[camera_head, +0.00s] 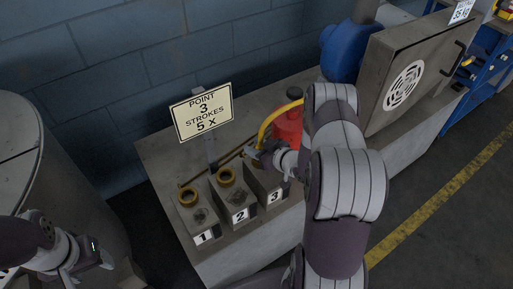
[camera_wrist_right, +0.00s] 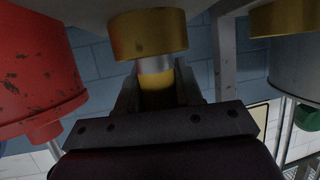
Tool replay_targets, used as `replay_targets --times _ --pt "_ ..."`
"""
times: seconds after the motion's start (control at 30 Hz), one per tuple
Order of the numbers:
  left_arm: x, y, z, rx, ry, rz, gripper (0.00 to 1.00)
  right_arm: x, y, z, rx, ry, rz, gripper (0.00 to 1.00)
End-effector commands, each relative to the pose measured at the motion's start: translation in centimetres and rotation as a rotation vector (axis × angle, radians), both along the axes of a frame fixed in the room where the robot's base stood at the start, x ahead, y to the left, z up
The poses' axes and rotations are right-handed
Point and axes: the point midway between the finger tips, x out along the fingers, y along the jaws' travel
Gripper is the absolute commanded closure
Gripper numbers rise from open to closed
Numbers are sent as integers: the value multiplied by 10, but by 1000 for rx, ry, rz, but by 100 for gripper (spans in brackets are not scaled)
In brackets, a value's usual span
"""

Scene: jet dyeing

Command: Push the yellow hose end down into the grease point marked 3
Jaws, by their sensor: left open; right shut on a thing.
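The yellow hose (camera_head: 267,122) curves from the red pump down to my right gripper (camera_head: 257,156) over the block marked 3 (camera_head: 272,190). My right gripper is shut on the hose end, which shows as a silver and yellow piece (camera_wrist_right: 155,72) between the fingers in the right wrist view. The silver part meets a brass collar (camera_wrist_right: 148,34) there; how deep it sits inside cannot be told. In the head view the gripper mostly hides the collar of point 3. My left gripper (camera_head: 102,257) is open and empty at the lower left, away from the blocks.
Blocks marked 1 (camera_head: 203,226) and 2 (camera_head: 238,205) carry brass collars. The red pump (camera_head: 288,130) stands behind my right arm. A sign (camera_head: 203,110) reads "POINT 3 STROKES 5 X". A grey vented cabinet (camera_head: 415,75) and a blue motor (camera_head: 345,50) stand at the right.

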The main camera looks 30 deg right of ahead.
Motion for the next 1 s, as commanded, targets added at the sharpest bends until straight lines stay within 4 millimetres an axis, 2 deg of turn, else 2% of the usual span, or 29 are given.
replay_targets --times 0.13,0.17,0.23,0.63,0.77,1.0 --pt "0 0 -3 0 0 0 37 0 0 -4 0 0 0 100" --pt "0 0 -3 0 0 0 37 0 0 -4 1 1 0 61" --pt "0 0 -2 0 0 0 37 0 0 -3 0 1 0 39" --pt "0 0 2 0 0 0 37 -4 -2 3 0 1 -2 39" --pt "0 0 6 0 0 0 37 -27 -9 13 2 2 -5 39" --pt "0 0 13 0 0 0 37 -78 -24 36 1 0 -6 39"
